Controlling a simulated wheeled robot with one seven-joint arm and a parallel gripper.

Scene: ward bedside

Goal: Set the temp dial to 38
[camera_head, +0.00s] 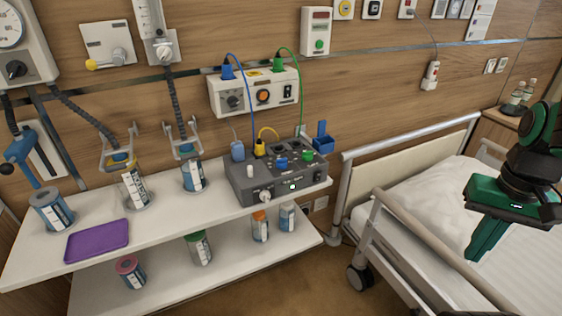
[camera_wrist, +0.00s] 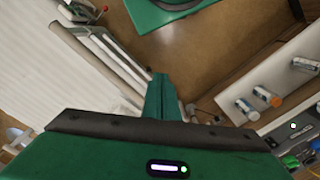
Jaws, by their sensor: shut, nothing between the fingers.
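I cannot tell which knob is the temp dial, as the labels are too small to read. A grey console (camera_head: 250,185) on the upper shelf has a pale front knob (camera_head: 265,196) and a lit green indicator. A white wall box (camera_head: 221,90) above it has a black dial (camera_head: 233,101). A wall unit (camera_head: 28,48) at the far left has another black dial (camera_head: 16,69). My green gripper (camera_head: 474,254) is over the bed at the right, well apart from all of them. Its fingers are together and empty, also in the wrist view (camera_wrist: 160,82).
The bed (camera_head: 440,205) with metal rails (camera_head: 425,245) lies between my gripper and the shelves. The upper shelf (camera_head: 165,225) holds several canisters and a purple tray (camera_head: 97,240). Blue and green cables run from the wall box to the console. Some floor shows between shelves and bed.

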